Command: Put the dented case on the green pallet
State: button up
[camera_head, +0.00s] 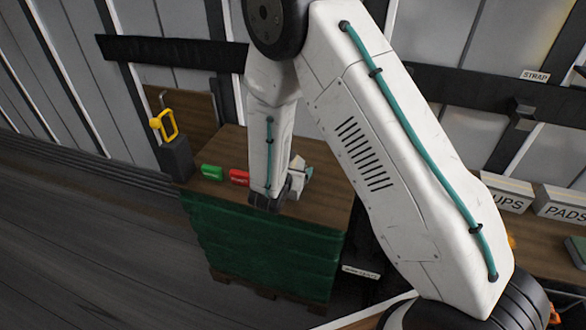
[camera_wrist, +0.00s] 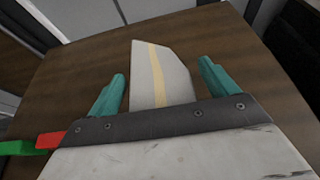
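A pale grey case with a yellow stripe (camera_wrist: 148,75) stands on the brown wooden top in the wrist view. One of its upper corners slants, but I cannot tell for sure that this is a dent. My gripper (camera_wrist: 165,85) is open, with one teal finger on each side of the case and narrow gaps showing. Its lower part is hidden by my gripper body. In the head view my gripper (camera_head: 300,175) is over the wooden top of a green-sided stack (camera_head: 265,245), and my arm hides much of it. Pallet slats show under the stack.
A green block (camera_head: 211,172) and a red labelled block (camera_head: 238,177) lie left of my gripper on the wooden top. A grey post with a yellow handle (camera_head: 165,125) stands at the left. Labelled boxes (camera_head: 507,190) sit on a right-hand bench. Floor at left is clear.

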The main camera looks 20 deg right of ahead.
jog(key=shift+s+r, duration=0.1)
jog(key=shift+r, duration=0.15)
jog(key=v, duration=1.2)
jog(key=s+d+r+m+g+h, duration=0.1)
jog(key=s+d+r+m+g, duration=0.45)
jog(key=d+r+m, duration=0.3)
jog(key=s+d+r+m+g+h, duration=0.1)
jog(key=s+d+r+m+g, duration=0.3)
jog(key=s+d+r+m, duration=0.4)
jog(key=s+a+r+m+y, duration=0.2)
jog(key=s+r+m+y, duration=0.2)
jog(key=s+m+y, duration=0.1)
jog(key=s+a+r+m+y, duration=0.3)
jog(key=s+m, duration=0.4)
jog(key=s, duration=0.3)
jog(key=shift+r+y, duration=0.6)
jog(key=shift+y, duration=0.3)
